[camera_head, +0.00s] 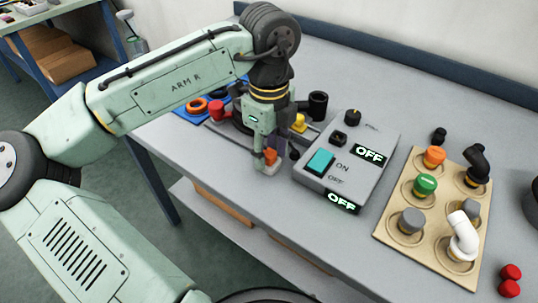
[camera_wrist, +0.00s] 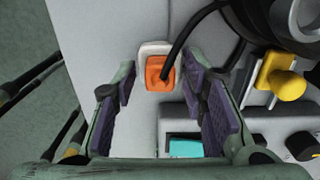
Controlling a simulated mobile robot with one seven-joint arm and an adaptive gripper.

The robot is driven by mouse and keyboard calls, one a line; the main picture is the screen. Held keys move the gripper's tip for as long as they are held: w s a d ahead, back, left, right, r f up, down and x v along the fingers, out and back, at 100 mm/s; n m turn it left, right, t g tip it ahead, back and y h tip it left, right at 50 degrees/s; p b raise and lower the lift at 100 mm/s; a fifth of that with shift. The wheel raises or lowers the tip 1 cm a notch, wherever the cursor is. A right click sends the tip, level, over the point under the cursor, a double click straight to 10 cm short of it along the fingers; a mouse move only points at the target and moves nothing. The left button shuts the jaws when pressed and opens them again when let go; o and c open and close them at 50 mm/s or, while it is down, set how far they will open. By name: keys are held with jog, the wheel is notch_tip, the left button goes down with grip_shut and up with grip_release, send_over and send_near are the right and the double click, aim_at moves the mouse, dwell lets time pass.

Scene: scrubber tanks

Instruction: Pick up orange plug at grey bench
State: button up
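The orange plug (camera_wrist: 159,72) stands on a small white base at the edge of the grey bench (camera_wrist: 105,25). A black cable runs from beside it toward the upper right in the wrist view. In the head view the plug (camera_head: 270,157) shows low beside my gripper (camera_head: 273,150). My gripper is open and empty. In the wrist view its two purple-padded fingers (camera_wrist: 160,82) are to the left and right of the plug, with gaps on both sides. Whether the fingertips reach down to the plug's height is hard to tell.
A grey control box (camera_head: 352,150) with a teal switch and "OFF" displays is close on the right. A yellow knob (camera_wrist: 286,84) is near the right finger. A wooden board (camera_head: 389,230) with several coloured fittings is farther right. The bench front edge is near the plug.

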aim_at(270, 152)
grip_shut()
jog(key=shift+r, duration=0.1)
dwell(0.3)
jog(key=shift+r, duration=0.45)
notch_tip(270, 152, up, 2)
jog(key=shift+b, duration=0.4)
jog(key=shift+s+a+r, duration=0.15)
jog(key=shift+s+a, duration=0.25)
jog(key=shift+a, duration=0.1)
jog(key=s+a+r+b, duration=0.2)
jog(key=s+a, duration=0.6)
jog(key=a, duration=0.3)
jog(key=r+p, duration=0.1)
jog(key=p, duration=0.1)
jog(key=r+p, duration=0.2)
jog(key=s+r+p, duration=0.1)
jog(key=r+p, duration=0.1)
jog(key=shift+a, duration=0.4)
